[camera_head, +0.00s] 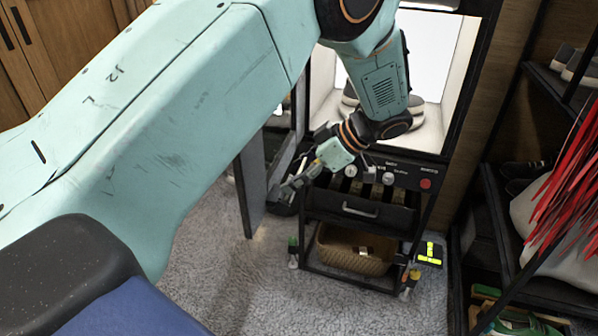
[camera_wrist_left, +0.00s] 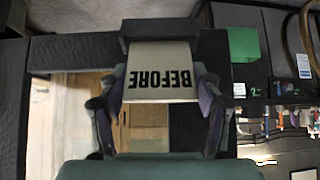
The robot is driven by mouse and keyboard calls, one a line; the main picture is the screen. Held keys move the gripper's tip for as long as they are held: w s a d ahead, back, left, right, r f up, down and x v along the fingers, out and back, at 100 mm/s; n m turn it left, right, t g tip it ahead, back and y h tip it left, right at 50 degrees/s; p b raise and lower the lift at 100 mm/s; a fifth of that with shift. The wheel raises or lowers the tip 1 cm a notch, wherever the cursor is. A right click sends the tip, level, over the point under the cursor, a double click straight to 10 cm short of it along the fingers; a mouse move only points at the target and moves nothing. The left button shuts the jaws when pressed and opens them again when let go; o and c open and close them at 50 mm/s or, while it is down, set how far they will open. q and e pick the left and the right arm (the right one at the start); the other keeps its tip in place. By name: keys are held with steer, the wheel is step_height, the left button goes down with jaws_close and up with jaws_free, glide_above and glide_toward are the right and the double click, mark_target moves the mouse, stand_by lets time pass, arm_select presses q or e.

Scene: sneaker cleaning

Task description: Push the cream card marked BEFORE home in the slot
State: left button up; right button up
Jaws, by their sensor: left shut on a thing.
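The cream card marked BEFORE (camera_wrist_left: 160,72) shows in the left wrist view, its black lettering upside down. My left gripper (camera_wrist_left: 160,84) is shut on the card, with one finger at each side edge. The card's far edge meets a dark block (camera_wrist_left: 158,27); this block hides that edge, so I cannot tell how deep the card sits in a slot. In the head view my left gripper (camera_head: 297,182) is beside the upright grey panel, left of the black cart; the card cannot be made out there. My right gripper is not in view.
The black cart (camera_head: 360,212) has a drawer and a wicker basket (camera_head: 355,250) below. A lit white booth (camera_head: 432,65) with shoes stands behind it. The grey panel (camera_head: 252,185) stands close to the gripper. A green block (camera_wrist_left: 243,45) lies right of the card.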

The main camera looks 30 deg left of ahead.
arm_select(q)
steer(key=shift+s+a+f+b, duration=0.1)
steer(key=shift+a+f+b, duration=0.1)
steer(key=shift+f+b, duration=0.3)
steer(key=shift+a+f+b, duration=0.2)
steer(key=shift+f+b, duration=0.15)
steer(key=shift+f, duration=0.15)
steer(key=o, duration=1)
steer(key=v, duration=1.2)
steer(key=x, duration=1.2)
steer(key=shift+d+r+p, duration=0.1)
steer(key=shift+r+p, duration=0.2)
steer(key=shift+p, duration=0.05)
